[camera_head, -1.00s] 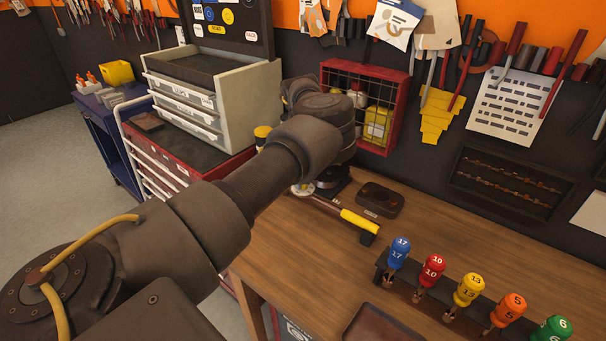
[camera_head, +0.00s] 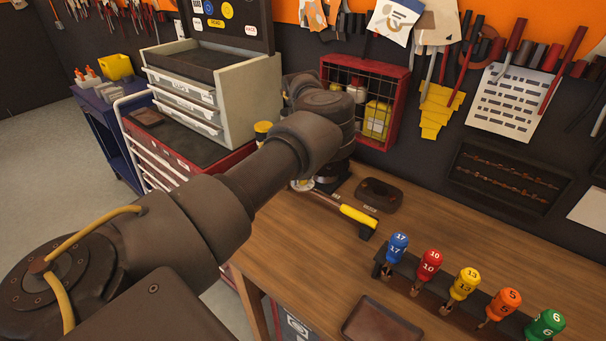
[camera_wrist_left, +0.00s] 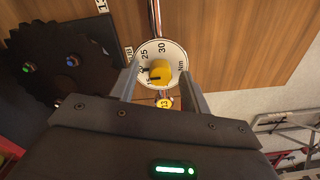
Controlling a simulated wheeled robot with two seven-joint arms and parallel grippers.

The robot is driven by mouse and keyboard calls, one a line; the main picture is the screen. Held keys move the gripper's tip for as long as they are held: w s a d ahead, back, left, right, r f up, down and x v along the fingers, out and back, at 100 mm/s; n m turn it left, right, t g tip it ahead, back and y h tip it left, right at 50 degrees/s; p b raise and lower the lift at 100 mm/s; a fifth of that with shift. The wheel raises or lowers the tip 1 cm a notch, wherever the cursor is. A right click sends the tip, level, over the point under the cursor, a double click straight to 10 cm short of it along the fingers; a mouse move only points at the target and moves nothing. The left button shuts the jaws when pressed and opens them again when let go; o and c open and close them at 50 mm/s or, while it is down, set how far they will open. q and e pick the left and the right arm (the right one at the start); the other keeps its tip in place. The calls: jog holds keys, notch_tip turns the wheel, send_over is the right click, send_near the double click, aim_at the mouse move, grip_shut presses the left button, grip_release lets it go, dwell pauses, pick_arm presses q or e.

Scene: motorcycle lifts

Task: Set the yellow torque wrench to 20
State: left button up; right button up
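The yellow torque wrench (camera_head: 358,216) lies on the wooden workbench, its yellow handle toward the lower right and its dial end beside my left gripper. In the left wrist view its round white dial (camera_wrist_left: 174,58) shows 25, 30 and Nm, with a yellow knob (camera_wrist_left: 160,75) in the middle. The knob's dark mark points left, toward numbers too small to read surely. My left gripper (camera_wrist_left: 161,88) has its fingers apart, one on each side of the dial and knob; contact is not clear. In the head view the forearm and wrist hide most of this gripper. My right gripper is not in view.
Several numbered coloured handles stand in a rack, such as the blue 17 (camera_head: 397,247). A dark tray (camera_head: 381,322) lies in front. A dark oval holder (camera_head: 379,194) lies behind the wrench. A red wire cabinet (camera_head: 398,90) hangs on the wall. The bench middle is clear.

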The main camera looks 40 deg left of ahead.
pick_arm(q)
notch_tip(320, 180, up, 11)
jog(key=b, duration=0.1)
jog(key=shift+b, duration=0.4)
jog(key=shift+f, duration=0.15)
dwell(0.5)
